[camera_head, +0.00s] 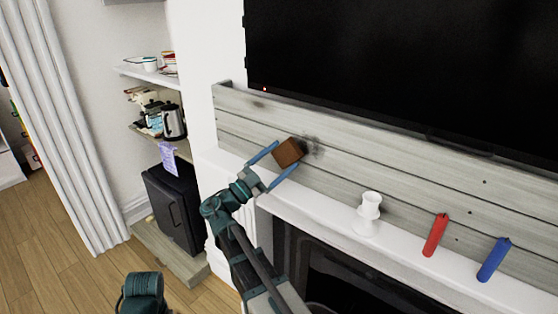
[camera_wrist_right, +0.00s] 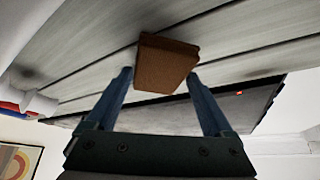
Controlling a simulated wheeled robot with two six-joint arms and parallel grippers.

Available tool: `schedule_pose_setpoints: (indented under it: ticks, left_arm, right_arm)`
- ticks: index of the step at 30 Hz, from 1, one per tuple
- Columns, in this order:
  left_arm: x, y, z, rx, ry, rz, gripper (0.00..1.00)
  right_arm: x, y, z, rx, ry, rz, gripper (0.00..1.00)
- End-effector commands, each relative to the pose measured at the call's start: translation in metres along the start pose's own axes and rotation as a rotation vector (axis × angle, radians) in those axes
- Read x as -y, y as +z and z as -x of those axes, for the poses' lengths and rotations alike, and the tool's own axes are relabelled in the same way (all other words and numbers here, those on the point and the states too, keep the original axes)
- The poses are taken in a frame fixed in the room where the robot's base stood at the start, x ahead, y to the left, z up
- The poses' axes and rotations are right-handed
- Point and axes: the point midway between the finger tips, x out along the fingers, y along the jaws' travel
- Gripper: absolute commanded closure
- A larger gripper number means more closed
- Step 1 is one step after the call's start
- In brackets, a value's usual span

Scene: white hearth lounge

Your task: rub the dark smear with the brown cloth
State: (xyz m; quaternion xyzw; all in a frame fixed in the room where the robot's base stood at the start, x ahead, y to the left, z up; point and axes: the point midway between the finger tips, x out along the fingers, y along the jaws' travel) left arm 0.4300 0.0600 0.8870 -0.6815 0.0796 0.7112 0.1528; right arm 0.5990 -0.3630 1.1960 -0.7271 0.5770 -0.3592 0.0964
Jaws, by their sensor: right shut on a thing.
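The brown cloth (camera_head: 288,153) is a small block-like pad, held against or very near the grey plank wall above the mantel. My right gripper (camera_head: 287,154) is shut on it, with one blue finger on each side. In the right wrist view the cloth (camera_wrist_right: 165,68) sits between the fingertips of the right gripper (camera_wrist_right: 160,82). The dark smear (camera_head: 312,147) is on the planks and shows just right of the cloth; the cloth may hide part of it. Whether the cloth touches the wall is not clear. My left gripper is out of view.
A large black television (camera_head: 410,70) hangs above the planks. Shelves with a kettle (camera_head: 173,122) are at left.

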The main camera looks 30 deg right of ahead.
Motion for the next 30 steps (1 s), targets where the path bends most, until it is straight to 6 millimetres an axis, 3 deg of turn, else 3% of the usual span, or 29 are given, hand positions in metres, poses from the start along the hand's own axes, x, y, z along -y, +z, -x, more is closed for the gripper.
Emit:
schedule_pose_setpoints:
  ticks: [30]
  left_arm:
    - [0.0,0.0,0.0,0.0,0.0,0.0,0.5]
  right_arm:
    - [0.0001,0.0055,-0.0099,-0.001,0.001,0.0,0.58]
